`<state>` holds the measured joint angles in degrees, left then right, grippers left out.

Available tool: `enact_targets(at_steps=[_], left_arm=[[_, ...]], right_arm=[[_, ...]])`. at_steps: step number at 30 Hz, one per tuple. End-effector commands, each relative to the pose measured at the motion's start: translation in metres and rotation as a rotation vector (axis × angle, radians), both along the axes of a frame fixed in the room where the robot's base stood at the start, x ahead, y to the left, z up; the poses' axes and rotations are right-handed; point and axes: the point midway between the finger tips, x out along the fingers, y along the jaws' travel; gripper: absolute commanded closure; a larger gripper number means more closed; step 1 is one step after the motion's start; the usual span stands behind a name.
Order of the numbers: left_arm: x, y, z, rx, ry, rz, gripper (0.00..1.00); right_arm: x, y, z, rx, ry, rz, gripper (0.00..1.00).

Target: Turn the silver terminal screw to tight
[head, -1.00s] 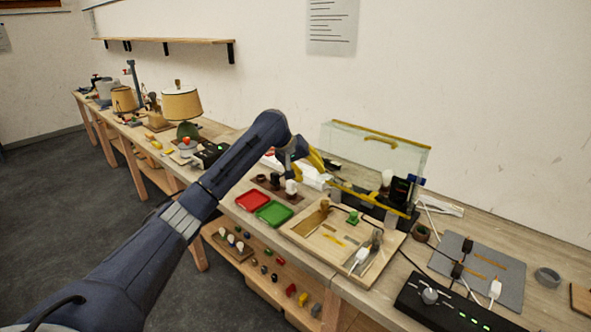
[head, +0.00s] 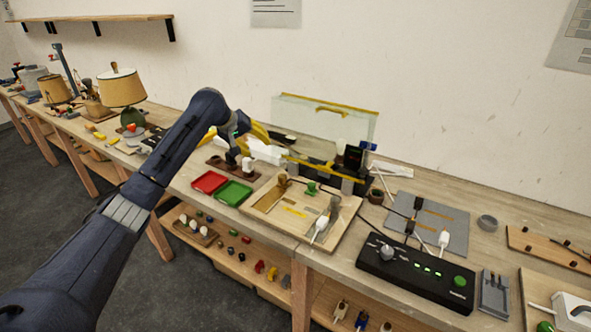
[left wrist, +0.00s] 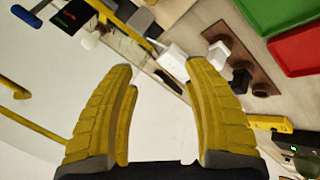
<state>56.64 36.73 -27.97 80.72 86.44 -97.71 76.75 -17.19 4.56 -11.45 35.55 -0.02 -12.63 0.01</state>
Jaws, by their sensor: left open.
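I cannot pick out the silver terminal screw in either view; it is too small or hidden. A light wooden work board (head: 272,222) lies on the bench in the head view, with a green part (head: 311,189), a grey piece and a white plug (head: 319,229) on it. My left gripper (head: 238,140) is above the back of the bench, left of the clear panel and behind the red and green trays. In the left wrist view its yellow fingers (left wrist: 158,72) are spread, with nothing between them. My right gripper is not in view.
A clear panel with yellow edging (head: 325,118) stands behind the board. Red (head: 209,182) and green (head: 233,193) trays lie to its left. A black control box (head: 415,275) with green lights and a grey mat (head: 440,215) with cables are to its right.

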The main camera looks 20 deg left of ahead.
Motion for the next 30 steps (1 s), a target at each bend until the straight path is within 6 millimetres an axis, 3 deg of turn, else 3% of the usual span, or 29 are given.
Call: enact_targets(at_steps=[4, 7, 9, 12, 15, 18, 22, 30], left_arm=[[0.006, -0.052, 0.02, -0.01, -0.031, -0.077, 0.5], [-0.004, -0.113, 0.033, 0.015, -0.036, -0.206, 0.5], [-0.02, -0.159, 0.041, 0.068, -0.033, -0.334, 0.5], [-0.05, -0.212, 0.046, 0.175, -0.028, -0.526, 0.5], [-0.077, -0.245, 0.046, 0.291, -0.023, -0.695, 0.5], [-0.097, -0.257, 0.042, 0.395, -0.019, -0.82, 0.5], [-0.108, -0.255, 0.037, 0.489, -0.011, -0.912, 0.5], [-0.107, -0.247, 0.028, 0.553, -0.005, -0.953, 0.5]], right_arm=[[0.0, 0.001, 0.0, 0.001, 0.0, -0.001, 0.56], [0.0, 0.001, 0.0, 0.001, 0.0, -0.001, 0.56], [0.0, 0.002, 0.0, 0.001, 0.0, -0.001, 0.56], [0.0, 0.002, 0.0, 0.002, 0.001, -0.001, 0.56], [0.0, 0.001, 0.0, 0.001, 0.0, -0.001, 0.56], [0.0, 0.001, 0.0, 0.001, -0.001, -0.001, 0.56], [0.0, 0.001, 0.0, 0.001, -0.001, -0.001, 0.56], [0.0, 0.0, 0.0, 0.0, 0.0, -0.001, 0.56]])
